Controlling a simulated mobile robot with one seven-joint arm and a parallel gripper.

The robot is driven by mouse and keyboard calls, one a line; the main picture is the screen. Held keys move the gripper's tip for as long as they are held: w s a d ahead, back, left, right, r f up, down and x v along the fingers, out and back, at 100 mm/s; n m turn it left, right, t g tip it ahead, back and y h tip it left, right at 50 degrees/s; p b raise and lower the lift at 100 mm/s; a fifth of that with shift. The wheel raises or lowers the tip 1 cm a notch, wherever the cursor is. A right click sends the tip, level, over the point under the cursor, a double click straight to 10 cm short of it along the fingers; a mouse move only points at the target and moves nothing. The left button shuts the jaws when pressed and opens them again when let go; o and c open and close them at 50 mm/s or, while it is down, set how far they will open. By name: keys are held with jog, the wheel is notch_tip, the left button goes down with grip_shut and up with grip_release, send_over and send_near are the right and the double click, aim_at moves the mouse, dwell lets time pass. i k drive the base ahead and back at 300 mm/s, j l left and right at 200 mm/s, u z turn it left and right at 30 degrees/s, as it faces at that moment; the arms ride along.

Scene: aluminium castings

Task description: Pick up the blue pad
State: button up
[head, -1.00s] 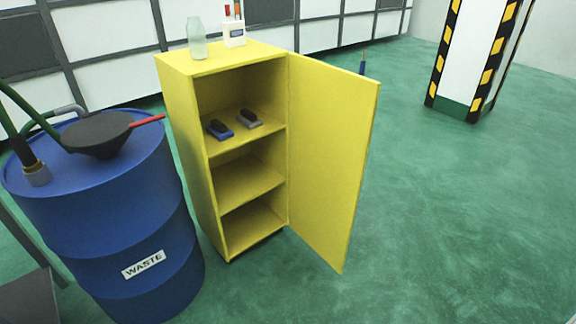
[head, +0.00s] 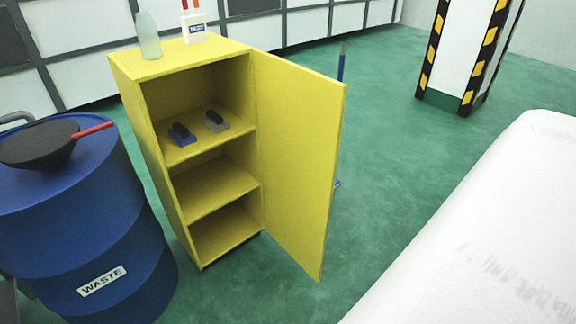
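The blue pad (head: 185,140), a small block with a dark grip on top, lies on the upper shelf inside the open yellow cabinet (head: 294,165). A similar grey pad (head: 217,127) lies just to its right on the same shelf, with a small gap between them. My gripper is not in view, so I cannot tell its state or what it holds.
The cabinet door stands open to the right. A glass bottle (head: 148,38) and a white holder (head: 193,28) stand on top. A blue waste drum (head: 100,235) with a dark funnel (head: 38,146) is at left. A striped pillar (head: 462,50) stands behind; green floor lies between.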

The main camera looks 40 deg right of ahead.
aim_at(182, 136)
jog(key=l+u, duration=0.15)
jog(key=l, duration=0.55)
jog(key=k+l+u, duration=0.15)
jog(key=l, duration=0.55)
jog(key=l+u, duration=0.1)
jog(key=l, duration=0.6)
jog(key=k+l, duration=0.1)
jog(key=l, duration=0.5)
jog(key=k+l, duration=0.1)
jog(key=l, duration=0.55)
jog(key=k+l, duration=0.1)
jog(key=l, duration=0.5)
jog(key=i+j, duration=0.5)
jog(key=i+j+u, duration=0.05)
jog(key=i, duration=0.05)
